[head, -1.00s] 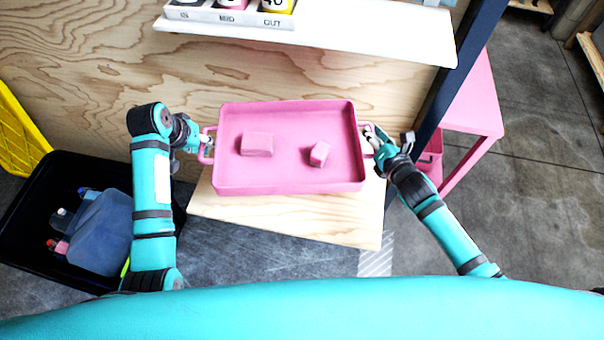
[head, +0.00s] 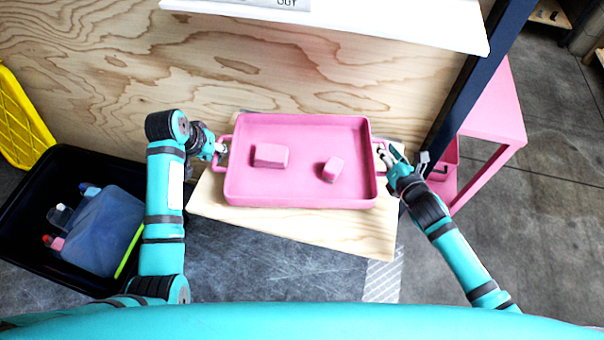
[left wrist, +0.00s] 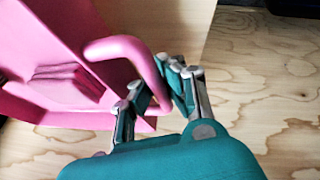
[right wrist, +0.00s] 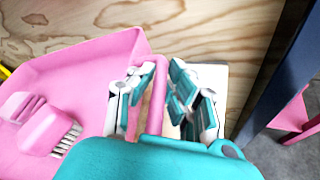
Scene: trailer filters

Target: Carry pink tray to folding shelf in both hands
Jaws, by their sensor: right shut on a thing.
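The pink tray (head: 300,196) is level in front of me, over a pale plywood board (head: 290,228) that juts from the wall and looks like the folding shelf. Whether the tray touches the board is hidden. Two pink block-like pieces (head: 271,155) (head: 333,169) lie in it; one shows bristles in the right wrist view (right wrist: 62,138). My right gripper (head: 384,156) is shut on the right handle (right wrist: 157,100).
A white shelf (head: 400,22) juts from the plywood wall above the tray. A dark blue post (head: 478,88) and a pink stand (head: 495,115) are close to my right arm. A black bin (head: 35,200) with bottles stands at left, beside a yellow crate (head: 20,125).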

